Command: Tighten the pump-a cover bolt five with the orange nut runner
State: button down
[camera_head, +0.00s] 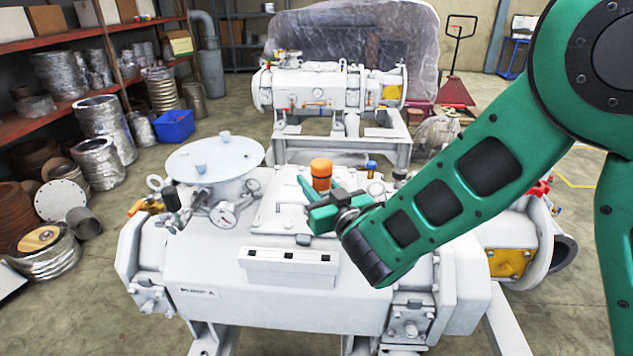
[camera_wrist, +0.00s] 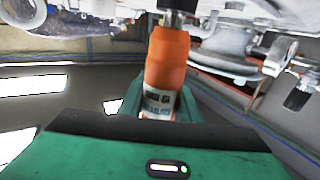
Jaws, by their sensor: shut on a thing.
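The orange nut runner (camera_head: 321,175) stands upright over the cover plate of the near white pump (camera_head: 215,255). My green gripper (camera_head: 318,203) is shut on its body from the right side. In the wrist view the nut runner (camera_wrist: 166,75) sits between my fingers (camera_wrist: 155,108), its dark end against the pump side of the picture. The raised cover plate (camera_head: 275,210) shows around the gripper. The bolt under the tool is hidden, so I cannot tell whether the tool's end touches it.
A white tray (camera_head: 290,262) with dark slots sits on the pump's front. A round white lid (camera_head: 215,158), a gauge (camera_head: 223,214) and valves stand to the left. A blue-capped fitting (camera_head: 371,167) is right of the tool. A second white pump (camera_head: 325,88) stands behind.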

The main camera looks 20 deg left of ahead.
jog(key=shift+r, duration=2.5)
